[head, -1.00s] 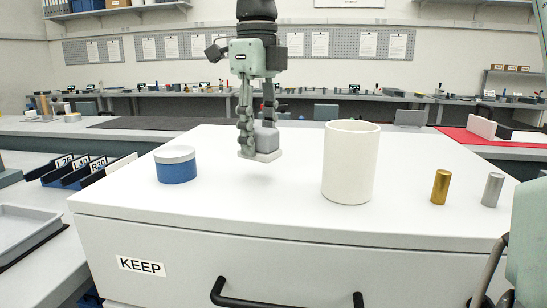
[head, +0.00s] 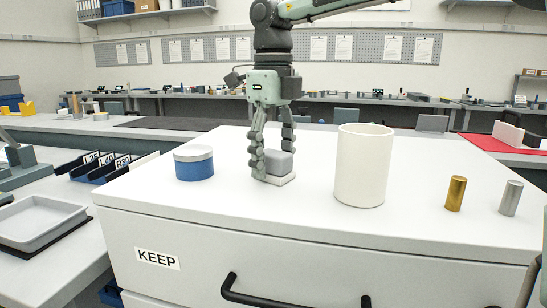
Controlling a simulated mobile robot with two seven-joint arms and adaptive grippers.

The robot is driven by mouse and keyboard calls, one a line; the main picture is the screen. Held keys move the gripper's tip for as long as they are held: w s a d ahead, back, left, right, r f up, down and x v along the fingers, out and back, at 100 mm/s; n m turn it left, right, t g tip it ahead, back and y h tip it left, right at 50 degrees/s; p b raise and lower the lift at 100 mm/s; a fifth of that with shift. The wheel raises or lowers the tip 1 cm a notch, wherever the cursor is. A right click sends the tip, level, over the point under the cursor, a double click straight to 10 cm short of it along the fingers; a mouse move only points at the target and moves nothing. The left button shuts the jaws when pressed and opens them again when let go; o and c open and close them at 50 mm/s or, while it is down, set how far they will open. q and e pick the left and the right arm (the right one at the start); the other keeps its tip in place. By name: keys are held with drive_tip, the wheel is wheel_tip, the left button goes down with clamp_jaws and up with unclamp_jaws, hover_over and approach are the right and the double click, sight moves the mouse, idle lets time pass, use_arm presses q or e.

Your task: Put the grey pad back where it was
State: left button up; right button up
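The grey pad (head: 280,164) is a small grey block on a thin white base plate. It stands upright on the white cabinet top (head: 225,215), between the blue tub and the white cylinder. My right gripper (head: 273,162) points straight down around it. Its fingers are spread wider than the grip seen earlier, one at the pad's left and one behind its right side, so it looks open. The far finger's tip is hidden behind the pad. My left gripper is not in view.
A blue tub with a white lid (head: 194,163) is left of the pad. A white cylinder (head: 364,165) is to its right. Gold (head: 455,193) and silver (head: 511,198) cylinders stand farther right.

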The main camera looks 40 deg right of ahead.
sight(274, 152)
wheel_tip(274, 152, up, 12)
idle(0.6)
